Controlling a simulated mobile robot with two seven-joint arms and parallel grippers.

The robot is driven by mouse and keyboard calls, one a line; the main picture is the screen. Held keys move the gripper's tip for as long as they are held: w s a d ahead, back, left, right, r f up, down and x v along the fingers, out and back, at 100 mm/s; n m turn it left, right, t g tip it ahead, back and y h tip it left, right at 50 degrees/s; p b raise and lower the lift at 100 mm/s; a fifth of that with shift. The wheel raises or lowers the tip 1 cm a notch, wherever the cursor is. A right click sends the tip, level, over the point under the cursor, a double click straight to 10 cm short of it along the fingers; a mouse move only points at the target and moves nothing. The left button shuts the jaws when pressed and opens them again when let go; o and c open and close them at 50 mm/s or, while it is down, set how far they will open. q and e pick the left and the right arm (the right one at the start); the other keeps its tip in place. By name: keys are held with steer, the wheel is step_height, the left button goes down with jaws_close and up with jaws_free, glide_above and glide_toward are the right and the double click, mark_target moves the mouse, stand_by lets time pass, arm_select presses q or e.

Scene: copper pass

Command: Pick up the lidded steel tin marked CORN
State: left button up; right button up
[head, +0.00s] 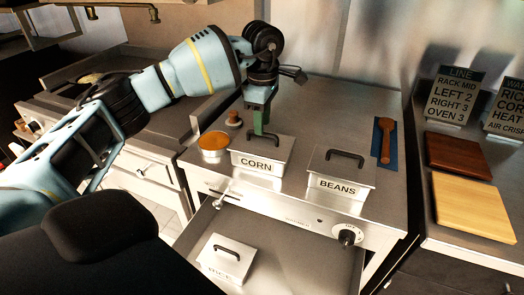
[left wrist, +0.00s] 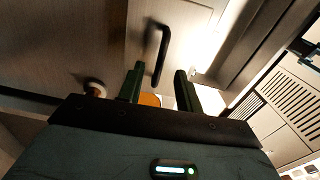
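The lidded steel tin marked CORN (head: 258,165) stands upright on the steel counter, with a black bar handle on its lid. My left gripper (head: 262,128) is directly over this lid, pointing down, with its green fingers at the handle. In the left wrist view, the two fingers of the left gripper (left wrist: 160,76) are spread apart. A black handle (left wrist: 163,45) shows between and beyond them; I cannot tell whether they touch it. My right gripper is not in view.
A steel tin marked BEANS (head: 341,178) stands to the right of the CORN tin. A bowl with orange contents (head: 214,142) is close on its left. A RICE tin (head: 226,258) sits lower, in an open drawer.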

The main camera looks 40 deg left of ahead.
mark_target(262, 146)
arm_select(q)
steer(key=shift+f, duration=1.5)
jaws_close()
steer(key=shift+r, duration=0.15)
